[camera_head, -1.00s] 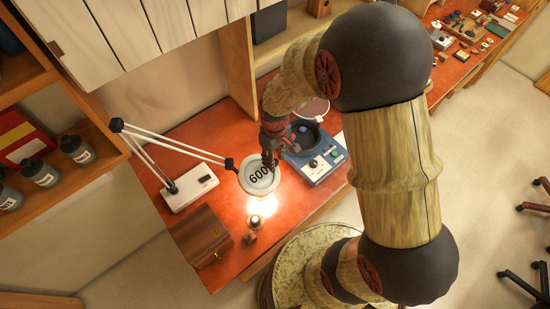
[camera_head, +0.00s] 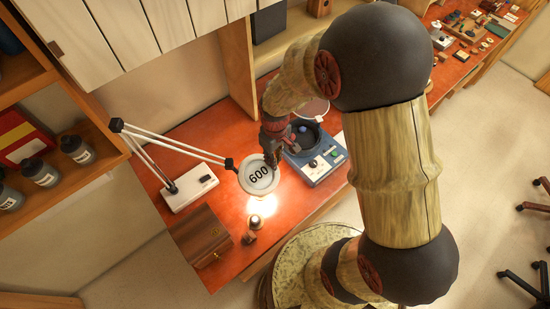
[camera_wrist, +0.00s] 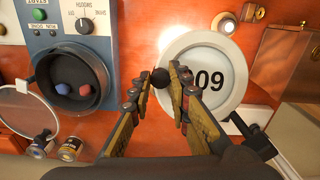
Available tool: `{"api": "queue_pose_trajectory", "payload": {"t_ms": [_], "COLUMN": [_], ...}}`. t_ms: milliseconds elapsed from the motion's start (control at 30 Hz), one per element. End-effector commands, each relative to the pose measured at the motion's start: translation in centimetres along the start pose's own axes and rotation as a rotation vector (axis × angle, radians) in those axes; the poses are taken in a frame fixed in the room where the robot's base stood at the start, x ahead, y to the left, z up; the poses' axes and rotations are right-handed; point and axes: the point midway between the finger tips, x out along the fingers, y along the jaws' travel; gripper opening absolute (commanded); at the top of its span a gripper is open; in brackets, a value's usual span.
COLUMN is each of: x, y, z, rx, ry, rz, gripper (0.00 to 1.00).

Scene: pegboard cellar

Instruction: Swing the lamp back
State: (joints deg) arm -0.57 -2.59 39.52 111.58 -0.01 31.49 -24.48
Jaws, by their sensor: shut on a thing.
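The desk lamp has a round white head (camera_head: 259,176) marked "600", two thin white arms (camera_head: 172,144) and a white base (camera_head: 189,188) on the red bench. The head hangs over the bench, left of the blue machine, and bright light falls below it. A small dark round knob (camera_wrist: 161,78) sits at the edge of the head in the wrist view. My gripper (camera_head: 271,160) is at the head's right rim. In the wrist view my gripper (camera_wrist: 162,82) has its fingers on either side of the knob and is shut on it. The fingers partly hide the knob.
A blue machine (camera_head: 318,166) with a round dark bowl stands close on the right. A wooden box (camera_head: 203,237) and small metal parts (camera_head: 252,229) are in front of the lamp. Shelves with bottles (camera_head: 77,149) stand at the left. A wooden upright (camera_head: 238,65) rises behind.

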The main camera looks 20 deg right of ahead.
Motion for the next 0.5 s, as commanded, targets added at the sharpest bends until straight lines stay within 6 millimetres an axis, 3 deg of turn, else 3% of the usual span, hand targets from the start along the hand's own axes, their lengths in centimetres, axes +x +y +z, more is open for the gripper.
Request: {"api": "queue_pose_trajectory", "payload": {"t_ms": [267,500], "x": [0.1,0.2], "y": [0.7,3.5], "z": [-0.9,-4.7], "rx": [-0.025,-0.138], "ry": [0.001,0.002], "rz": [0.000,0.001], "gripper": [0.00,0.00]}}
